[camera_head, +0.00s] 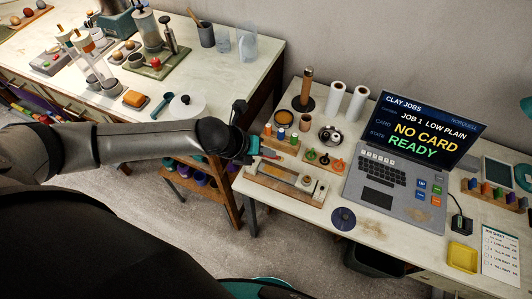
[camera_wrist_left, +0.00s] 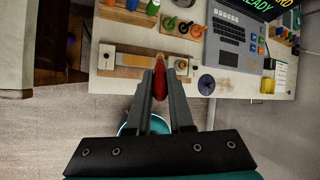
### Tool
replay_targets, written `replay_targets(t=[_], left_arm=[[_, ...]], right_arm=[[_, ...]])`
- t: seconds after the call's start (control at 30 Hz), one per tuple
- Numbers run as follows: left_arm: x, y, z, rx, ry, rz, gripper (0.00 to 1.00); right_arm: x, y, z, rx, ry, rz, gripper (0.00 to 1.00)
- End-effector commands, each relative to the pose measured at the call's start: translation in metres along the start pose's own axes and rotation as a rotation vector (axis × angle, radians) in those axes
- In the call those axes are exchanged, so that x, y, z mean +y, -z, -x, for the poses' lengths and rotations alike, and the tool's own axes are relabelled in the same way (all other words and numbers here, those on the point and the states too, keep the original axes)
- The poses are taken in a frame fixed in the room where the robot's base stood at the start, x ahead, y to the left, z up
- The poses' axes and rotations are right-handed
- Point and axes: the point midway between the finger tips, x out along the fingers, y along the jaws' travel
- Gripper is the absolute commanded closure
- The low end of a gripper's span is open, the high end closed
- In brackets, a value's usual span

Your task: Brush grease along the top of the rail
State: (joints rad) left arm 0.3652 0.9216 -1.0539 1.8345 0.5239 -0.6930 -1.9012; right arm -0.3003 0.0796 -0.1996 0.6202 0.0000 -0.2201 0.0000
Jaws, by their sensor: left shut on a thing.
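My left gripper (camera_head: 249,156) is over the left edge of the right-hand table, just above and left of a wooden base. It is shut on a red handle-like thing, which shows between the fingers (camera_wrist_left: 170,68) in the left wrist view as a red piece (camera_wrist_left: 159,82). The wooden base (camera_head: 262,190) carries a pale long strip, likely the rail (camera_head: 285,178), also seen in the left wrist view (camera_wrist_left: 130,60). The gripper partly covers its near side. My right gripper is not in view.
A laptop (camera_head: 410,145) stands right of the base, with a dark disc (camera_head: 343,218) in front. Racks of small coloured items (camera_head: 325,158) and white rolls (camera_head: 336,97) stand behind. A second table (camera_head: 225,75) is at the left, with a floor gap between.

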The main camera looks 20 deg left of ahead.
Motion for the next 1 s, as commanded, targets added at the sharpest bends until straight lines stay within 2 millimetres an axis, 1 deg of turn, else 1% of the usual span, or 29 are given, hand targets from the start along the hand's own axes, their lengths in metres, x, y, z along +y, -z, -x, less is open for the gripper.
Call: replay_targets(t=[0.4, 0.73, 1.0], left_arm=[[0.000, 0.000, 0.000, -0.001, 0.001, 0.000, 1.00], [0.003, 0.003, -0.018, -0.002, 0.002, 0.000, 1.00], [0.003, 0.003, -0.017, -0.001, 0.001, 0.000, 1.00]], right_arm=[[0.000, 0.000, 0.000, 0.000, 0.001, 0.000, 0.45], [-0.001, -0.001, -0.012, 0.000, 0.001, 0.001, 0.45], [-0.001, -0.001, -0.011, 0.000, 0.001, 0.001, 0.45]])
